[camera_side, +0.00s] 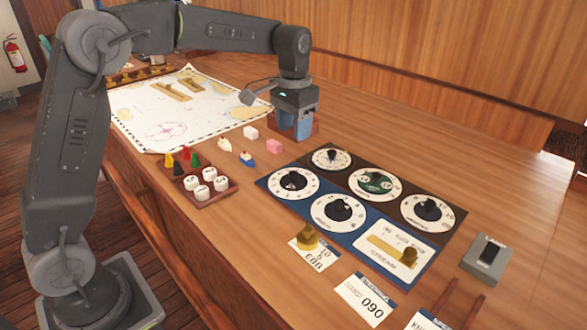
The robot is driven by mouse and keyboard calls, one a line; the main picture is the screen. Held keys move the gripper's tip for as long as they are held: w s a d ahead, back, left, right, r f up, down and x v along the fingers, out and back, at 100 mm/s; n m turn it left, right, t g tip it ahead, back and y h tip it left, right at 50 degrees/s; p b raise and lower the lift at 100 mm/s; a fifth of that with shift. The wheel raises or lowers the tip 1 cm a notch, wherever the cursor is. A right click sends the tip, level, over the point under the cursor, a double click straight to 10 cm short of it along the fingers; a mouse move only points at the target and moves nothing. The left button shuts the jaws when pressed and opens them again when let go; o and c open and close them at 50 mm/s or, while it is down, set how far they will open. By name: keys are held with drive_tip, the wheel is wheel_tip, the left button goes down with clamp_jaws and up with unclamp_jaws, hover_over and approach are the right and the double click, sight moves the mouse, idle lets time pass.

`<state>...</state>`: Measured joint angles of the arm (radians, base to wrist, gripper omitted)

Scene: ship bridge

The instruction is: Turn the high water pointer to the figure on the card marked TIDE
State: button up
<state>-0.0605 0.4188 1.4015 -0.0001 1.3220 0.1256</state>
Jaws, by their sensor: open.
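My gripper (303,134) points down over the table behind the dial board, apart from every dial. It is open, with nothing seen between its fingers. The board holds several round dials with dark pointer knobs: one at the top (331,159), one at the left (293,184), a green-centred one (375,184), one lower (338,211) and one at the right (427,210). Their labels are too small to tell which is high water. A card reading EBB (318,262) lies in front of the board, partly under a brass knobbed piece (307,237). Its heading is unreadable.
A card reading 090 (365,300) and a cut-off card (428,321) lie nearer. A STREAM panel (381,268) bears a brass piece (410,256). A grey switch box (487,259) stands right. Small blocks (251,133), a tray (214,197) and a chart (185,110) lie left.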

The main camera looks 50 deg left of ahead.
sight(294, 173)
wheel_tip(294, 173, down, 12)
drive_tip(key=shift+r, duration=0.2)
drive_tip(key=c, duration=0.9)
drive_tip(key=shift+c, duration=0.2)
drive_tip(key=shift+n, duration=0.3)
drive_tip(key=shift+n, duration=2.6)
drive_tip(key=shift+r, duration=0.1)
